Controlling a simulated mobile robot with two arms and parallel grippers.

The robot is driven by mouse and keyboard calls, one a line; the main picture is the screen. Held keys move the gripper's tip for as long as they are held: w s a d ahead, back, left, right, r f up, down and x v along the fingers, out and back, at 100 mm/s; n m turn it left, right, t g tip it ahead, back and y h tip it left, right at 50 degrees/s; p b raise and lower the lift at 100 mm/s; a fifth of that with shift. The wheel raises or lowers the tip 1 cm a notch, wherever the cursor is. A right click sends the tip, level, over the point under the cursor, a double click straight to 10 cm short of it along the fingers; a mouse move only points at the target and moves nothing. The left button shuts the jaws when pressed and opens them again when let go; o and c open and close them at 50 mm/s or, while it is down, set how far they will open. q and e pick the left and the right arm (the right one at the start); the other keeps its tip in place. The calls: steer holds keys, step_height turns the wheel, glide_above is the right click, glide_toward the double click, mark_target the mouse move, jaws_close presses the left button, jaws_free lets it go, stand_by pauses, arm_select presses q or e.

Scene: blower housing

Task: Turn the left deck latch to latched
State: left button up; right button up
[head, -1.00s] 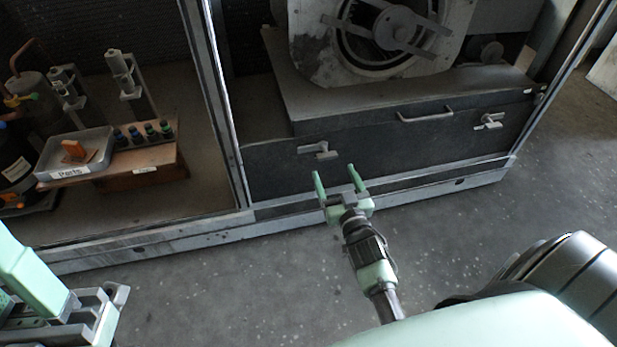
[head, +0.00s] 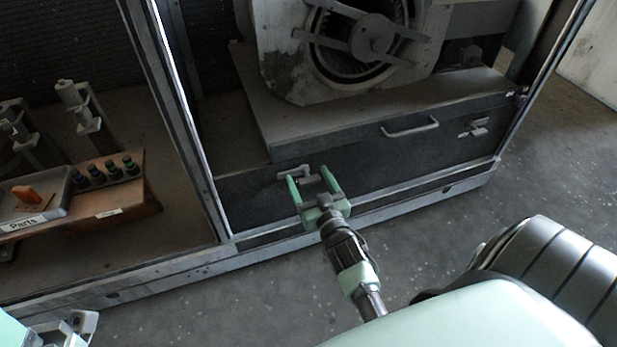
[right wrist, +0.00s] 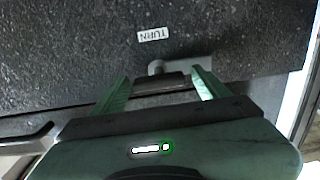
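The left deck latch (head: 290,173) is a small grey metal handle on the dark front panel under the blower. My right gripper (head: 312,185) is open, its green fingers pointing at this latch. In the right wrist view the latch (right wrist: 180,67) shows just beyond the fingertips, its bar lying roughly level and reaching right from a round pivot. The gripper (right wrist: 160,85) has its fingers apart on either side below it; I cannot tell whether they touch it. My left gripper (head: 65,332) shows only partly at the lower left corner, its fingers unclear.
A bar handle (head: 410,127) and a second latch (head: 474,128) are further right on the panel. A frame post (head: 185,120) stands left of the latch. A parts tray (head: 50,205) sits at the left.

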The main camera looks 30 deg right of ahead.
jaws_close()
